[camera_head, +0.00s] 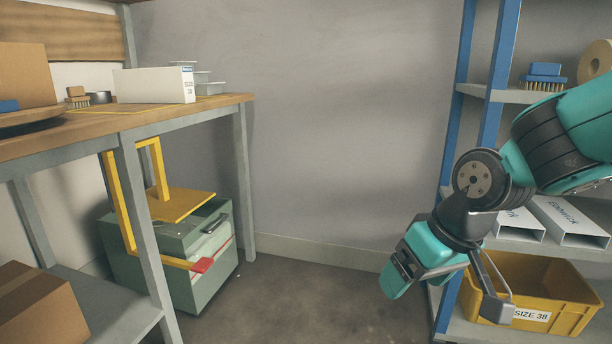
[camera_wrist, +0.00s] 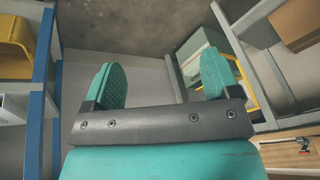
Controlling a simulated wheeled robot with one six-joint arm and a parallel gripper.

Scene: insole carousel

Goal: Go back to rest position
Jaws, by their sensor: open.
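My gripper (camera_wrist: 163,82) is open in the wrist view. Its two teal fingertips stand well apart, with nothing between them. In the head view my gripper (camera_head: 408,265) hangs at the right, tilted downward on the teal arm. It is in front of the blue-and-grey rack and appears to hold nothing. From the head view I cannot clearly make out both fingers.
The rack's blue post (camera_head: 462,110) and the yellow SIZE 38 bin (camera_head: 530,318) are close to my gripper in the picture. A wooden-topped workbench (camera_head: 150,118) stands left, with a green box (camera_head: 180,285) below. Open floor (camera_head: 330,300) lies between.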

